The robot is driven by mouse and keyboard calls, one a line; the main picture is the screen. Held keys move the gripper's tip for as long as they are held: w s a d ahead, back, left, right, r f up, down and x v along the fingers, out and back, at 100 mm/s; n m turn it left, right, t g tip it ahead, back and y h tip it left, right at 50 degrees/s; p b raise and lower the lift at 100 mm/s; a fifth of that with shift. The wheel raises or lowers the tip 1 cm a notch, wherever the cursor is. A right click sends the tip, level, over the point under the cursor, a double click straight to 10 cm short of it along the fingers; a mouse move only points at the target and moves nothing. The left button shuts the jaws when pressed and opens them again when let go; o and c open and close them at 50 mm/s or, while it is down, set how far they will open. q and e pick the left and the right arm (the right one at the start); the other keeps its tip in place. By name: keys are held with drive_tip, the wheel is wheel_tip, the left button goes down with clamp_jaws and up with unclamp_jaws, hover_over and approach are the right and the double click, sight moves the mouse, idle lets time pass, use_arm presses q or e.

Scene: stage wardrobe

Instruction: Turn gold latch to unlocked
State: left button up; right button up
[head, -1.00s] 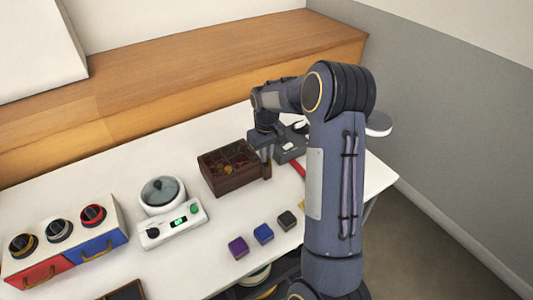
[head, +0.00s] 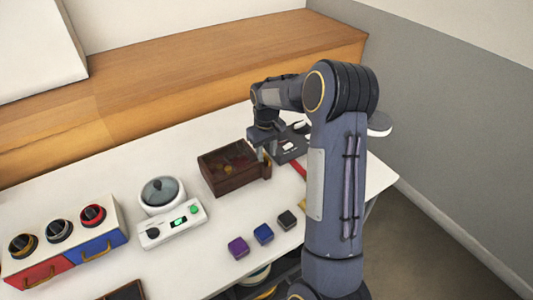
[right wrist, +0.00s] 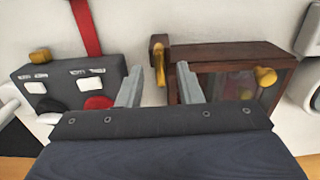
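The gold latch (right wrist: 160,68) is a slim lever on a dark brown mount beside the dark wooden box (right wrist: 220,54), in the right wrist view. It points down in that picture, toward the space between my fingers. My right gripper (right wrist: 158,67) is open, with one finger on each side of the latch and a visible gap to each. In the head view, my right gripper (head: 263,153) is at the right end of the wooden box (head: 228,182), and the latch is hard to make out there. My left gripper is not in view.
A grey switch panel (right wrist: 65,88) with a gold knob (right wrist: 40,56) stands close beside the gripper. A white scale (head: 172,224), several small cubes (head: 238,247) and a drawer unit (head: 65,245) share the white table. A wooden ledge (head: 190,75) runs behind.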

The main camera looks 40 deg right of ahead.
sight(266, 157)
wheel_tip(266, 157, up, 7)
drive_tip(key=shift+f, duration=0.15)
idle(0.5)
drive_tip(key=shift+s+a, duration=0.1)
drive_tip(key=s+a+r+t+y, duration=0.2)
drive_tip(key=s+a+r, duration=0.2)
drive_tip(key=s+a, duration=0.45)
drive_tip(key=s+a+r+t+y, duration=0.1)
drive_tip(key=s+a+r+t, duration=0.2)
drive_tip(key=s+a+r, duration=0.5)
drive_tip(key=s+a+f, duration=0.4)
drive_tip(key=s+f, duration=0.2)
drive_tip(key=s, duration=0.3)
drive_tip(key=shift+t+y+p, duration=0.3)
drive_tip(key=shift+y+p, duration=0.1)
drive_tip(key=shift+p, duration=0.05)
